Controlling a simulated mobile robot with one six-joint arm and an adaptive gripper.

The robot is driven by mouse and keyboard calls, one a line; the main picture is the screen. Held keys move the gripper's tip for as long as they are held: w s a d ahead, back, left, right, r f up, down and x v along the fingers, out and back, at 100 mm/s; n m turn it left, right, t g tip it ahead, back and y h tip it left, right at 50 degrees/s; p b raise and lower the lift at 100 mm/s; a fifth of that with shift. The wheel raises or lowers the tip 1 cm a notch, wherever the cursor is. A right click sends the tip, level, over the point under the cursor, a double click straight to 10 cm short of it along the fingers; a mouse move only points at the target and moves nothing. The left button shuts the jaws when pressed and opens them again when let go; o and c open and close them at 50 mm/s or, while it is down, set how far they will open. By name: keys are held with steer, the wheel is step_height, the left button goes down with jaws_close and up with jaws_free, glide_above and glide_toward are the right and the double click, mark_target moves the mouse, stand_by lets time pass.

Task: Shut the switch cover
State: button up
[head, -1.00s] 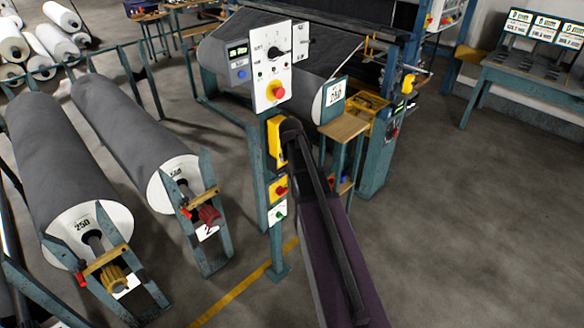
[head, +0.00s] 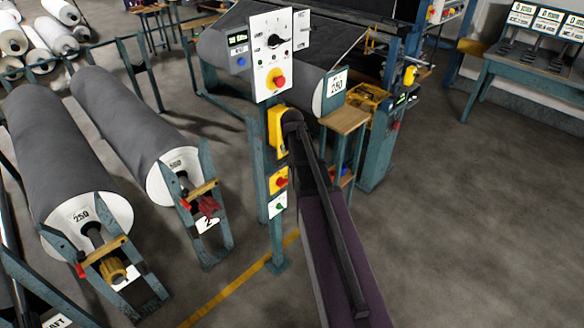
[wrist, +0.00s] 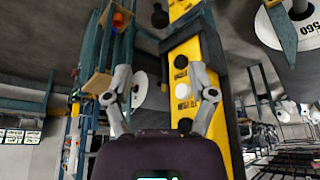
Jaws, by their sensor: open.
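A yellow switch box (head: 275,133) is mounted on a teal post, below a white control panel. My arm reaches up to it from the lower right, and its dark end covers the box's right side. In the wrist view a long yellow panel (wrist: 183,62) with black edges, dark round parts and small labels runs up the middle, close to my gripper (wrist: 161,80). My gripper's two grey fingers are spread, with the right one overlapping the panel. I cannot tell whether they touch it, or make out the cover's angle.
The white panel (head: 273,55) has a dial and a red button. Below the yellow box are a smaller yellow box with a red button (head: 279,181) and a white box (head: 278,206). Grey rolls (head: 130,120) stand left.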

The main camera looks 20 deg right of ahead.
steer(key=b, duration=1)
glide_toward(287, 170)
steer(key=shift+w+d+f, duration=0.25)
steer(key=shift+d+f, duration=0.25)
steer(key=shift+f, duration=0.3)
steer(key=shift+w+d+f, duration=0.25)
steer(key=shift+d+f, duration=0.3)
steer(key=shift+f, duration=0.3)
steer(key=shift+w+d+f, duration=0.3)
steer(key=shift+d+f, duration=0.2)
steer(key=shift+f, duration=0.3)
jaws_close()
